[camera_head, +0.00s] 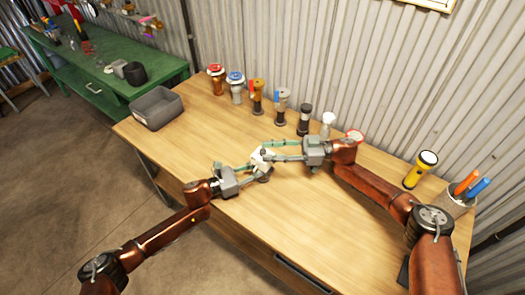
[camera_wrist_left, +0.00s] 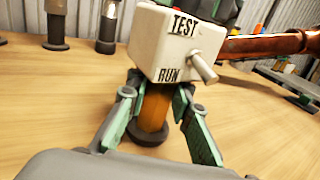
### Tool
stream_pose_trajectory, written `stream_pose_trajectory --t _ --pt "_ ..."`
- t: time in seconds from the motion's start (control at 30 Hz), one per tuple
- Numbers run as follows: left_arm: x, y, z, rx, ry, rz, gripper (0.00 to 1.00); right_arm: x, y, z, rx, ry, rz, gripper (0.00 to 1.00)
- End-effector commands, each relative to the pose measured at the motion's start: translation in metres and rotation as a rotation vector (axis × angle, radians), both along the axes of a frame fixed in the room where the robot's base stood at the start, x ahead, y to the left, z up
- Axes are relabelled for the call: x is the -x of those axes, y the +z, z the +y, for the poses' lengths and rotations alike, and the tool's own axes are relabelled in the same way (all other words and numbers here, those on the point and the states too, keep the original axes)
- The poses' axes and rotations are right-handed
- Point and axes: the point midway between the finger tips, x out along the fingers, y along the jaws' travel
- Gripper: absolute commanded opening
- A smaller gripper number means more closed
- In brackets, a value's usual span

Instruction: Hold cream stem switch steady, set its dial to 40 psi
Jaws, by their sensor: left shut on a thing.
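The cream stem switch (camera_head: 261,157) stands near the middle of the wooden table. In the left wrist view it is a cream box (camera_wrist_left: 163,45) on a brown-orange stem (camera_wrist_left: 154,108) with a dark round base. The box face reads TEST above and RUN below, with a metal lever between them tilted down to the right. No psi dial or scale shows. My left gripper (camera_wrist_left: 158,103) is shut on the stem below the box; it also shows in the head view (camera_head: 256,174). My right gripper (camera_head: 268,149) has its fingers at the box from the right; their gap is unclear.
Several upright fittings, such as a red-topped one (camera_head: 216,79) and a dark one (camera_head: 304,119), line the back by the corrugated wall. A grey bin (camera_head: 158,108) is at the left corner. A yellow flashlight (camera_head: 421,169) and a pen cup (camera_head: 457,200) stand right. The front of the table is clear.

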Motion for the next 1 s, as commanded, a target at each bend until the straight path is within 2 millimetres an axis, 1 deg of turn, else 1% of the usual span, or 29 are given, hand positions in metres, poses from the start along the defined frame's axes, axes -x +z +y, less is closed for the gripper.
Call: stream_pose_trajectory --t 0.03,0.2,0.33,0.57,1.0 --pt "0.000 0.000 0.000 -0.001 0.001 0.000 0.00 0.001 0.000 0.009 0.000 0.004 0.000 0.35" --pt "0.000 0.000 0.001 -0.001 0.002 0.000 0.00 0.001 0.000 0.023 0.001 0.002 0.000 0.35" --pt "-0.001 0.000 0.001 -0.001 0.002 0.000 0.00 0.001 0.000 0.028 0.001 0.001 0.000 0.35" --pt "-0.001 0.000 0.001 -0.001 0.002 0.000 0.00 0.001 0.000 0.028 0.001 0.001 0.000 0.35" --pt "-0.001 0.000 0.001 -0.001 0.002 0.000 0.00 0.001 0.000 0.027 0.001 0.001 0.000 0.05"
